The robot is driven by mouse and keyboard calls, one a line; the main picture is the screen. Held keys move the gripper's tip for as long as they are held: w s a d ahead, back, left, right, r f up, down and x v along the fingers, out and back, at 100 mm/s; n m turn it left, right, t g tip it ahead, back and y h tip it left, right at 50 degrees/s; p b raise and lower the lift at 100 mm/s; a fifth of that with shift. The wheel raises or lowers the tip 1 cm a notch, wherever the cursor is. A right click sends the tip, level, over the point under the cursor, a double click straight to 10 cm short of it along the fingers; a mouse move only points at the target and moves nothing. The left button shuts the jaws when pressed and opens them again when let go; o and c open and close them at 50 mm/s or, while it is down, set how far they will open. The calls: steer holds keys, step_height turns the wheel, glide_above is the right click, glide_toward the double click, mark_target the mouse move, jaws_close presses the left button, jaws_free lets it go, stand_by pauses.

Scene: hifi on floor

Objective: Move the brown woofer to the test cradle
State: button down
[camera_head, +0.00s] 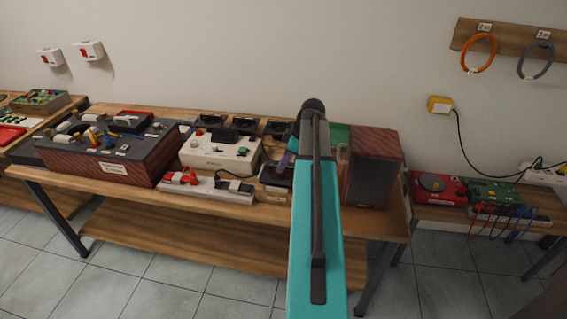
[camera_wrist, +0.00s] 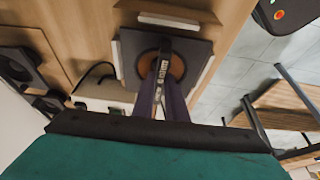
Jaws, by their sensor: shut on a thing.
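The brown woofer (camera_wrist: 176,66) shows in the wrist view as a dark square frame with a brown round cone. My gripper (camera_wrist: 162,80) is shut on it near the middle, and the fingers hide part of the cone. Pale strips of what looks like the test cradle (camera_wrist: 206,72) run along several sides of the woofer. I cannot tell whether it rests fully down between them. In the head view my gripper (camera_head: 286,162) is over a dark square piece (camera_head: 273,178) at the table's front, partly hidden by my arm.
Black speakers (camera_head: 211,120) stand along the back of the wooden table. A white box (camera_head: 222,156) is left of my gripper, with a pale tray (camera_head: 206,188) in front. A tall speaker cabinet (camera_head: 371,170) stands to the right. A large dark unit (camera_head: 107,158) fills the left.

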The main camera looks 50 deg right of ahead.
steer(key=shift+f+b, duration=0.35)
steer(key=shift+f, duration=0.25)
stand_by(0.3)
steer(key=c, duration=1.7)
jaws_free()
steer(key=shift+f, duration=0.1)
steer(key=b+v, duration=0.2)
steer(key=v, duration=1.2)
steer(key=shift+w+a, duration=0.1)
steer(key=shift+w, duration=0.05)
steer(key=shift+r+p, duration=2.4)
steer(key=shift+r, duration=1.65)
